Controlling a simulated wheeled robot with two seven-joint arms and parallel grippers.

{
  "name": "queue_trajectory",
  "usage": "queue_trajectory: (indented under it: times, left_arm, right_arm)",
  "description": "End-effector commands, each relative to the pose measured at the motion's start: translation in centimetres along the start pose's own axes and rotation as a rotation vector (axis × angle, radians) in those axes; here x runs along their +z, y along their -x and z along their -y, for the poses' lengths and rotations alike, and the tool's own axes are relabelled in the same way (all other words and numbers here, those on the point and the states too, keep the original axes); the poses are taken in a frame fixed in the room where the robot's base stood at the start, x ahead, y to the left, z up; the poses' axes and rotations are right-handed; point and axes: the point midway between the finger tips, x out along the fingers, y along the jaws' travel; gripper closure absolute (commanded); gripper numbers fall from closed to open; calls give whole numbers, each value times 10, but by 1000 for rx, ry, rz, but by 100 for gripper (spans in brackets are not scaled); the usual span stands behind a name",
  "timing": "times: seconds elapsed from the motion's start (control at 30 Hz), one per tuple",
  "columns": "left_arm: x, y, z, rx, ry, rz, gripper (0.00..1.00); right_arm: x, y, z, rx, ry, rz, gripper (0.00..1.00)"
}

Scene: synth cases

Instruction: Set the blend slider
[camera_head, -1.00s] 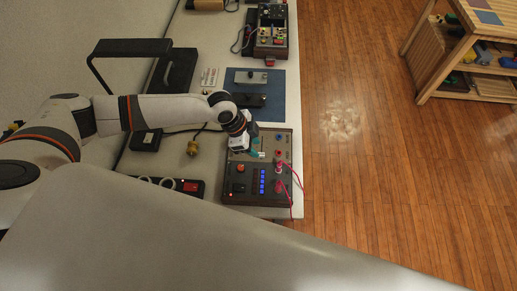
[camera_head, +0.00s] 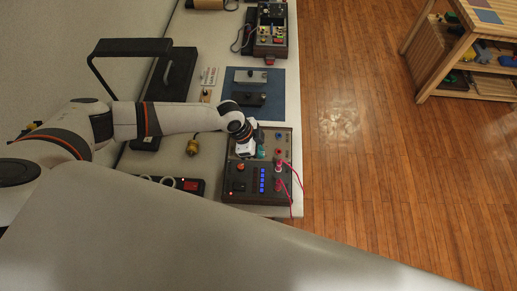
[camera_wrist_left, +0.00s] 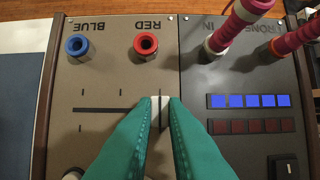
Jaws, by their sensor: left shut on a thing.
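The blend slider is a pale cap (camera_wrist_left: 158,104) on a dark horizontal slot (camera_wrist_left: 100,109) in a brown panel. In the left wrist view it stands right of the slot's visible stretch, below the red socket (camera_wrist_left: 146,43). My left gripper (camera_wrist_left: 160,102) has teal fingers, shut on the cap from both sides. They hide the slot's right end. In the head view my left gripper (camera_head: 262,152) is low over the control box (camera_head: 231,190) and the cap cannot be made out. My right gripper is not in view.
A blue socket (camera_wrist_left: 77,45) sits left of the red one. Pink plugs (camera_wrist_left: 237,25) with leads stand on the box's right part, near lit blue indicators (camera_wrist_left: 249,101). A power strip (camera_head: 193,186) lies left of the box. A blue mat (camera_head: 278,82) lies beyond it.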

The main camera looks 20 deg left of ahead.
Motion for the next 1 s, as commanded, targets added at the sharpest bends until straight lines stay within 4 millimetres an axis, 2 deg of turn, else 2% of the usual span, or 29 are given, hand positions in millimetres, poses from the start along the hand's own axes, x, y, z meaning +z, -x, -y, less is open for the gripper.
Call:
queue_trajectory:
  times: [0.17,0.4,0.53,0.67,0.93,0.97,1.0]
  left_arm:
    - [0,-2,-6,4,1,1,100]
    - [-1,-6,-50,6,2,2,100]
    - [0,-4,-68,5,0,2,100]
    - [1,-1,-75,3,0,3,100]
    - [2,1,-76,5,-1,4,100]
    - [2,1,-76,5,-1,4,87]
    - [2,2,-76,6,-1,4,80]
  right_arm:
    - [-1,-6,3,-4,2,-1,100]
    - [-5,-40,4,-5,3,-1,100]
    - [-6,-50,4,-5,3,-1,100]
    - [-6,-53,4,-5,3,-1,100]
    - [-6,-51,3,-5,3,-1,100]
    - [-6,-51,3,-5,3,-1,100]
    - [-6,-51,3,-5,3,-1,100]
